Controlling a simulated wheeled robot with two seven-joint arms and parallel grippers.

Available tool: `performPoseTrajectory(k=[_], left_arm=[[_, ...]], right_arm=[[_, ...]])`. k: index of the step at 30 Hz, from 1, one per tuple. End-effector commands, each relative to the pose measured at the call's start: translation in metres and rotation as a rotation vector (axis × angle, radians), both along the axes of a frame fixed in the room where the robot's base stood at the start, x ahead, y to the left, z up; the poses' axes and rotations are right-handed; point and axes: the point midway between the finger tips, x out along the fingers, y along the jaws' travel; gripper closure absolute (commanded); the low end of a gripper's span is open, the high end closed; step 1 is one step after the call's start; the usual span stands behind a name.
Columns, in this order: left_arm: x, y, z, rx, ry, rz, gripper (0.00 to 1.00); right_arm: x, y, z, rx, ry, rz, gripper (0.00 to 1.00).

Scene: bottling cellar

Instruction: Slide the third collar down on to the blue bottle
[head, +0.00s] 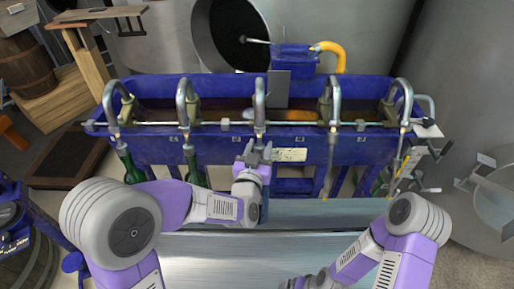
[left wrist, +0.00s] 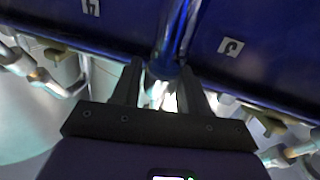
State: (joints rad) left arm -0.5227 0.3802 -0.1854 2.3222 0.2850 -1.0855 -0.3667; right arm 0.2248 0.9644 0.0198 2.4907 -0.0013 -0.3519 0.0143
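My left gripper (head: 257,152) is raised in front of the trough, below the third curved metal spout (head: 259,100). Its two fingers stand apart, and in the left wrist view (left wrist: 163,75) a shiny, blue-tinted upright part lies between or just beyond the tips. Whether they press on it is unclear. The third collar cannot be made out separately from the gripper and spout. The blue bottle is not clearly visible; my left gripper and wrist cover the place below the third spout. My right gripper (head: 308,281) is low at the bottom edge, its fingers not clear.
The blue trough (head: 300,142) carries a row of spouts and a horizontal rail. Green bottles (head: 193,164) hang under spouts on the left, another (head: 378,184) shows at right. The grey bench (head: 320,212) in front is mostly bare beyond my arms.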

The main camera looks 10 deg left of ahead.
Motion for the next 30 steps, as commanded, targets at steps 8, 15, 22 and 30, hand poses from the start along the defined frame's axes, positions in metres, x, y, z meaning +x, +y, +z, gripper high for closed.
performPoseTrajectory(k=[8,15,22,30], left_arm=[[0.000,0.001,0.001,0.000,-0.002,0.002,0.41],[-0.011,0.002,0.002,-0.001,-0.003,0.001,0.41],[-0.052,0.006,0.002,0.000,-0.002,-0.001,0.41],[-0.071,0.008,-0.001,-0.001,-0.004,0.001,0.41]], right_arm=[[0.000,0.000,0.000,0.000,0.000,0.000,0.00],[0.000,0.000,0.002,0.000,0.000,0.000,0.00],[0.000,0.000,0.008,0.000,0.000,0.000,0.00],[0.000,0.000,-0.019,0.000,0.000,0.000,0.00]])
